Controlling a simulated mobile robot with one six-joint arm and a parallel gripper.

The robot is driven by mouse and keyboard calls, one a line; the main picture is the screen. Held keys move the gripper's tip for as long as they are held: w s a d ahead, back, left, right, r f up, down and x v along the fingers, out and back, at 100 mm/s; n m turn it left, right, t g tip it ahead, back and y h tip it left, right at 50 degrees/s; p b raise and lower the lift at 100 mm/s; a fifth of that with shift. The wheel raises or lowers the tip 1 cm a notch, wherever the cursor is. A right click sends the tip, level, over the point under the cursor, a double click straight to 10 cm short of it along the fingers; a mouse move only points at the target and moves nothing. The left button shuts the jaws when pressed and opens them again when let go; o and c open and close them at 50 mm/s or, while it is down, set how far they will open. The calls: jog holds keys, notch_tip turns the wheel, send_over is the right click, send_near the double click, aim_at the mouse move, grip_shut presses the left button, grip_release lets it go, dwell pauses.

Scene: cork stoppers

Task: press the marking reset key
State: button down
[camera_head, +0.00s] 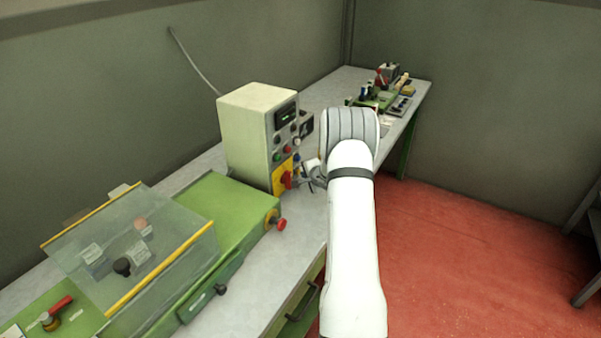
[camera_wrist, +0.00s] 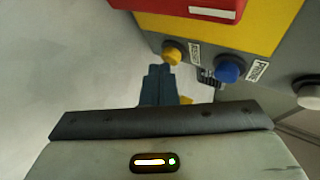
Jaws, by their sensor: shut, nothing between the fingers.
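The control box (camera_head: 250,135) stands upright on the bench, with knobs, keys and a red switch on its front. In the wrist view, a round yellow key (camera_wrist: 172,53) and a round blue key (camera_wrist: 228,70) sit on its grey panel, each beside a small white label. The label text is too small for me to read surely, so I cannot tell which is the marking reset key. My gripper (camera_wrist: 160,72) is shut and empty, its tips just below and left of the yellow key; I cannot tell whether they touch it. In the head view my arm partly hides the gripper.
A red switch (camera_head: 286,180) on a yellow plate is close to the keys; its red part (camera_wrist: 190,8) fills the wrist view's top. A green machine with a clear cover (camera_head: 130,250) stands at the left. Small items (camera_head: 385,90) stand at the bench's far end.

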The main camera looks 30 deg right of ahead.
jog(key=shift+w+a, duration=0.15)
jog(key=shift+w, duration=0.05)
dwell(0.6)
jog(key=shift+s+d+p, duration=0.4)
jog(key=shift+s+p, duration=0.2)
jog(key=shift+s, duration=0.15)
jog(key=shift+s+d+p, duration=0.35)
jog(key=shift+s+d, duration=0.1)
jog(key=shift+s, duration=0.3)
jog(key=shift+s+d+p, duration=0.35)
jog(key=shift+s+d, duration=0.1)
jog(key=shift+s, duration=0.25)
jog(key=shift+s+d+p, duration=0.35)
jog(key=shift+s+d, duration=0.1)
jog(key=shift+s, duration=0.3)
